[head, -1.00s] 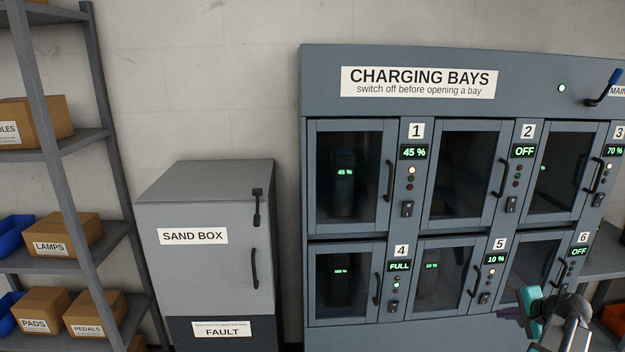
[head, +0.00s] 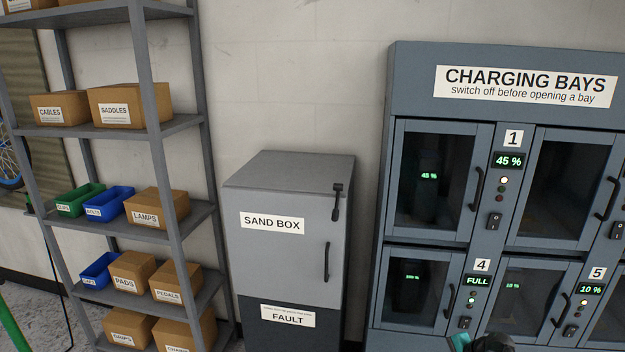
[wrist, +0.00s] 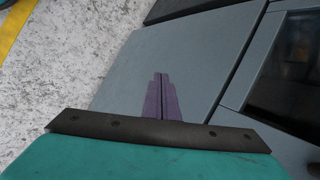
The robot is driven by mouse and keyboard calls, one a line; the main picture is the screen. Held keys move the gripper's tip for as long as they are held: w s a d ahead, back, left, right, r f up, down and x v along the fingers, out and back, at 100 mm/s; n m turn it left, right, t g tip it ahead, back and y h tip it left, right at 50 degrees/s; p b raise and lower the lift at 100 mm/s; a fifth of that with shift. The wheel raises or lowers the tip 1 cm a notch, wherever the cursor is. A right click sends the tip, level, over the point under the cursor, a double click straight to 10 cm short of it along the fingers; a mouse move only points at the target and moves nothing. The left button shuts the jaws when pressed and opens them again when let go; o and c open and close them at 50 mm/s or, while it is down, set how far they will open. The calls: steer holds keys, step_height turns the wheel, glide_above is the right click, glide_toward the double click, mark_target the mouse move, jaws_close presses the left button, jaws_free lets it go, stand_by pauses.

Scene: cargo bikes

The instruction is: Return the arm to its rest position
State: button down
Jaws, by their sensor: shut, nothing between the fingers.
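My gripper (wrist: 161,97) shows in the wrist view as two purple fingers pressed together, shut and empty. Behind them is a grey-blue cabinet panel (wrist: 200,60); I cannot tell how far off it is. In the head view only a small teal and dark part of my arm shows at the bottom edge, in front of the charging cabinet (head: 400,75); the fingers are out of that picture.
A grey sand box (head: 285,260) stands left of the charging cabinet, its door closed. A shelf rack (head: 165,130) with cardboard boxes and small bins is at the left. The bay doors in view are closed. Bare speckled floor (wrist: 70,80) shows in the wrist view.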

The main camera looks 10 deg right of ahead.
steer(key=s+a+f+n+g, duration=0.2)
steer(key=s+a+f, duration=0.25)
steer(key=a, duration=0.45)
steer(key=s+a+f+n+g, duration=0.25)
steer(key=a+f, duration=0.35)
steer(key=a, duration=0.3)
steer(key=s+a+f+n+g, duration=0.2)
steer(key=s+a+f, duration=0.3)
steer(key=a, duration=0.5)
steer(key=s+f+n+g+h, duration=0.1)
steer(key=s+n, duration=0.3)
steer(key=s, duration=0.5)
steer(key=s+a+f+n+g+h, duration=0.1)
steer(key=s+f+n+g+h, duration=0.1)
steer(key=s, duration=0.8)
step_height(320, 180, down, 3)
steer(key=n+g, duration=0.1)
steer(key=n, duration=0.2)
steer(key=shift+a+r+g+h, duration=0.15)
steer(key=shift+r+g+h, duration=0.05)
steer(key=shift+g+h, duration=0.15)
